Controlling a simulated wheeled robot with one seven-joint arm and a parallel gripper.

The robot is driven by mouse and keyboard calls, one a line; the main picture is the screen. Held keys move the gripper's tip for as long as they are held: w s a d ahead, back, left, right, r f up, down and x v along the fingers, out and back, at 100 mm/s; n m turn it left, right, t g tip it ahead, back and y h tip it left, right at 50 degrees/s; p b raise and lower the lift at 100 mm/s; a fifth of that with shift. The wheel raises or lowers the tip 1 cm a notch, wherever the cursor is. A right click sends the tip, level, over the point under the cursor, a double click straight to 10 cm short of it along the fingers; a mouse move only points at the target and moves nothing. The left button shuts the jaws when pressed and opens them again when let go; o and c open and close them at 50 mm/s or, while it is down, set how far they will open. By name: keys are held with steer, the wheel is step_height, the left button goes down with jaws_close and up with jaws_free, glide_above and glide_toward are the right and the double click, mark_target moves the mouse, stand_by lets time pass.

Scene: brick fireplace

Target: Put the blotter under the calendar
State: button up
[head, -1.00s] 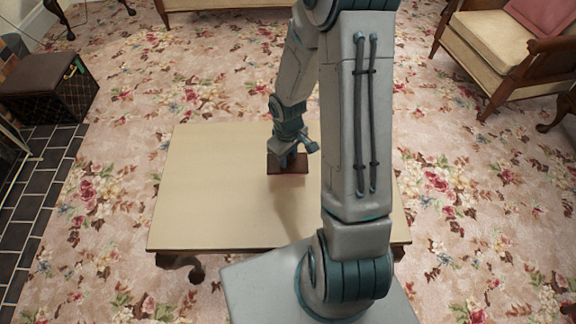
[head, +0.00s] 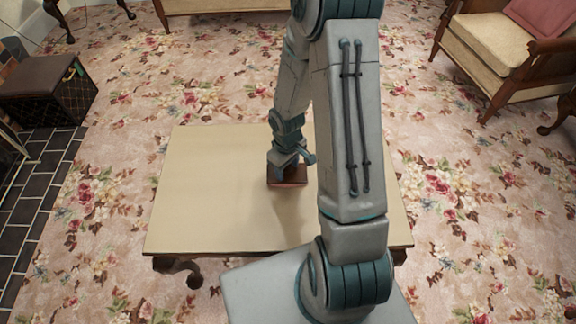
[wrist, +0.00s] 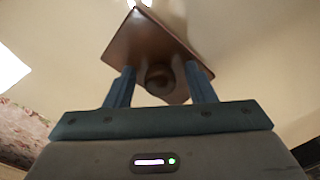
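In the wrist view my gripper (wrist: 161,72) is open, with a gap between each finger and the knob. My gripper hides part of the blotter in the head view. I cannot make out a calendar in either view.
The tan table (head: 210,200) is bare to the left and in front of the blotter. My arm hides part of its right side. Armchairs (head: 500,50), a dark box (head: 48,88) and floral carpet surround it, apart from the table.

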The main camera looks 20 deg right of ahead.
steer(key=shift+r, duration=0.15)
step_height(320, 180, up, 13)
steer(key=p, duration=0.4)
step_height(320, 180, up, 9)
steer(key=m+h, duration=0.1)
steer(key=m, duration=0.2)
glide_above(288, 167)
steer(key=s, duration=0.4)
steer(key=s+a+r+m+t+y, duration=0.1)
steer(key=s+a+r+m, duration=0.1)
steer(key=s+r, duration=0.6)
steer(key=shift+s+a+m+t, duration=0.25)
steer(key=shift+a+m+t, duration=0.05)
steer(key=shift+a+t, duration=0.1)
